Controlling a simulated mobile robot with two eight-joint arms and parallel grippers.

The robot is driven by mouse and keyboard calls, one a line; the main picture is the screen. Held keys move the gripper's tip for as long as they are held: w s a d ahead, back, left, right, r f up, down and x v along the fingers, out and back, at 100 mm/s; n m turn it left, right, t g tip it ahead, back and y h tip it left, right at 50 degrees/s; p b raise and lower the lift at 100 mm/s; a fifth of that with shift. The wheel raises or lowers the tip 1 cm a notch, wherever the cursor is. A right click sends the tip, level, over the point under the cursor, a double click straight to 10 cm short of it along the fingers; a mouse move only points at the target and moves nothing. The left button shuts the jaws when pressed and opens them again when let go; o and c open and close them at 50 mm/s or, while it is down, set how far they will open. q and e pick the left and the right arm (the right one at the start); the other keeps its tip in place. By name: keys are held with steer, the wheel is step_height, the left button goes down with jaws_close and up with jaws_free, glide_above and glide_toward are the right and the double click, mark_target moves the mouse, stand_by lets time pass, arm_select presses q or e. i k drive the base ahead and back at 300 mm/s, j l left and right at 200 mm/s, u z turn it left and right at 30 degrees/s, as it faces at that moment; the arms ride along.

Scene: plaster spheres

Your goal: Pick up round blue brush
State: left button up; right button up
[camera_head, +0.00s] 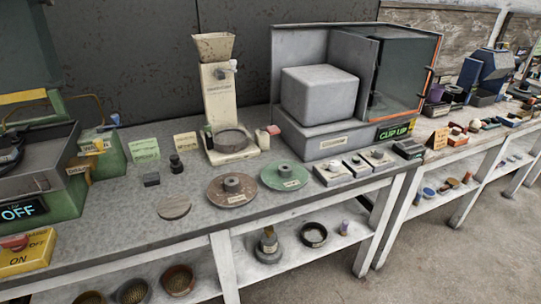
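No thing in the head view can be made out for certain as a round blue brush. A small round blue object (428,191) lies on the lower shelf of the bench at the right, far from me. It is too small to tell whether it is a brush. Neither my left gripper nor my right gripper is in view.
The grey bench top (110,222) carries a brown disc (215,191), a green disc (299,175), a beige hopper machine (220,110) and a grey cabinet (300,50). A yellow ON box (28,252) stands front left. Several round sieves sit on the lower shelf. Open floor lies right.

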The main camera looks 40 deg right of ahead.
mark_target(417, 201)
steer(key=z, duration=2.45)
